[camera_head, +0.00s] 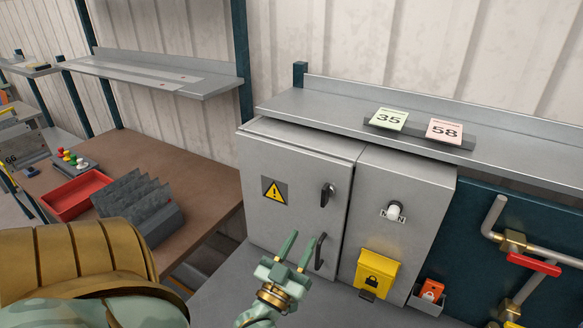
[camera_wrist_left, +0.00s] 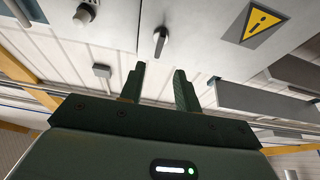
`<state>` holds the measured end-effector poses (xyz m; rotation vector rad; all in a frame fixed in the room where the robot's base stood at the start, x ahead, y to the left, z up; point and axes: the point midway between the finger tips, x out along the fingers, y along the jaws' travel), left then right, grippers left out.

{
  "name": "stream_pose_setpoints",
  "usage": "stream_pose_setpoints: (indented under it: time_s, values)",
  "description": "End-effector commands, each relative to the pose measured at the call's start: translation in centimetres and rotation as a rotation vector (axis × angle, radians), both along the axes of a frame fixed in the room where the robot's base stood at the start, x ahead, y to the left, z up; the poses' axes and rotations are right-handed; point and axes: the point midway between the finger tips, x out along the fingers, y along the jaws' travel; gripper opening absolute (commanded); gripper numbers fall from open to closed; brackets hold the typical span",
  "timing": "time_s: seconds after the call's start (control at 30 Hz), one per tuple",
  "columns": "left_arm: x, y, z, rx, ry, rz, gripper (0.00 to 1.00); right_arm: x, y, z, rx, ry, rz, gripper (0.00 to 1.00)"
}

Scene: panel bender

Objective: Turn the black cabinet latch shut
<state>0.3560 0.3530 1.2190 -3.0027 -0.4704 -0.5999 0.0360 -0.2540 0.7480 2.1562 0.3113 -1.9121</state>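The grey cabinet (camera_head: 295,160) stands at the centre of the head view, with a warning label (camera_head: 273,190) on its door. The black cabinet latch (camera_head: 327,194) is near the door's right edge, roughly upright and slightly tilted. It also shows in the wrist view (camera_wrist_left: 160,42), above and beyond the fingertips. A black bar handle (camera_head: 320,252) sits below it. My left gripper (camera_head: 302,238) is open and empty, below the latch and in front of the handle in the picture. It appears apart from the latch. In the wrist view its fingers (camera_wrist_left: 159,72) are spread. My right gripper is not in view.
A white switch knob (camera_head: 393,212), a yellow padlock box (camera_head: 376,270) and an orange padlock (camera_head: 431,291) are right of the door. A shelf with number cards (camera_head: 389,119) runs above. Pipes with a red handle (camera_head: 533,264) are far right. A red tray (camera_head: 76,193) is left.

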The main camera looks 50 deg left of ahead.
Motion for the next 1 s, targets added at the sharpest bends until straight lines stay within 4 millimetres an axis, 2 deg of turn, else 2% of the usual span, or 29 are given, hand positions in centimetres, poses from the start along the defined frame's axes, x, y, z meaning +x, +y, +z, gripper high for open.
stream_pose_setpoints:
  time_s: [0.1,0.3,1.0]
  values:
    - [-2.1,-0.7,-1.2,-0.001,0.002,0.0,0.33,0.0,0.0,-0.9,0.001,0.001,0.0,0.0]
    - [-3.8,-1.3,-1.7,0.0,0.0,-0.001,0.33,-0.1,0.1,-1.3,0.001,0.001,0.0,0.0]
    - [-4.0,-1.3,-1.7,0.001,-0.001,-0.001,0.33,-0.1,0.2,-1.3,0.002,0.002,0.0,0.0]
